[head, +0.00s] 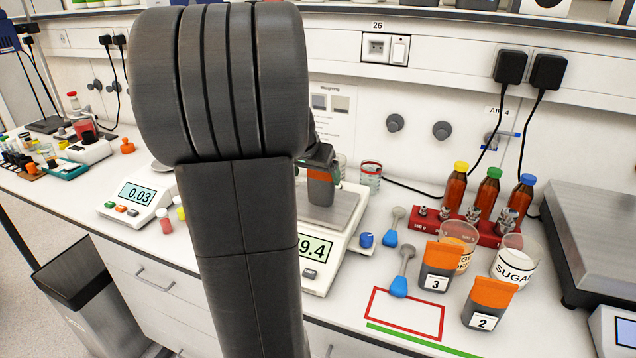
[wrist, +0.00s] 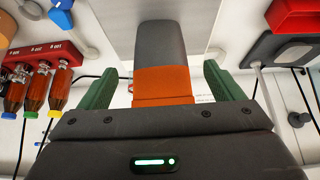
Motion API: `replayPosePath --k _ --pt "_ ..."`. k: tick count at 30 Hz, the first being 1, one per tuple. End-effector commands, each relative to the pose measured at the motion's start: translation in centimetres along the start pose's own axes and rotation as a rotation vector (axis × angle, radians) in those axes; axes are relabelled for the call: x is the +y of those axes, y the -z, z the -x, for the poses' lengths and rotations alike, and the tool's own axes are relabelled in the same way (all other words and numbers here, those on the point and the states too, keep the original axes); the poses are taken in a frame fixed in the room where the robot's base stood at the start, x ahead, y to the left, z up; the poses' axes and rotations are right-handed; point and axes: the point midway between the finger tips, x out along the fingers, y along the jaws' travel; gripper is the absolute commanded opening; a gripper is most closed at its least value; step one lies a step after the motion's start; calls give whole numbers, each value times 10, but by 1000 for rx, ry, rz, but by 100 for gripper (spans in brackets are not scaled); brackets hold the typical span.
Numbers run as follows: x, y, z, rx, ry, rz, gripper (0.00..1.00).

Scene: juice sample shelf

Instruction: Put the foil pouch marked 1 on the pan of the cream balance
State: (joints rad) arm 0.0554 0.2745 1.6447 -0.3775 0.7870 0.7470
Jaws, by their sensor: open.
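A foil pouch (head: 320,190), grey with an orange top band, stands on the grey pan (head: 345,212) of the cream balance (head: 338,255). Its number is not visible. The balance display is partly hidden by my arm and its visible part reads 9.4. My gripper (head: 320,162) is just above the pouch, mostly hidden behind my arm. In the wrist view my gripper (wrist: 163,82) is open, with its green fingers on either side of the pouch (wrist: 163,60) and a gap at each side. The pale pan (wrist: 118,35) lies beyond.
Pouch 3 (head: 439,268) and pouch 2 (head: 488,303) stand to the right, by an empty red outline (head: 375,308). Two blue scoops (head: 399,286), beakers (head: 515,258) and brown bottles (head: 487,194) in a red rack are near. A second balance (head: 140,198) reads 0.03 at left.

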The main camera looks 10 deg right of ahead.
Motion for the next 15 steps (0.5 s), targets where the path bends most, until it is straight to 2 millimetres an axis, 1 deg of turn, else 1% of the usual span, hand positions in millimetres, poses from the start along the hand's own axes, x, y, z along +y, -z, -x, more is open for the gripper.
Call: replayPosePath --k 1,6,10,15 --pt "-1 1 12 5 3 0 87" --pt "-1 0 40 2 2 -1 87" --pt "0 0 52 0 1 -1 87" --pt "0 0 56 -1 0 -1 87"
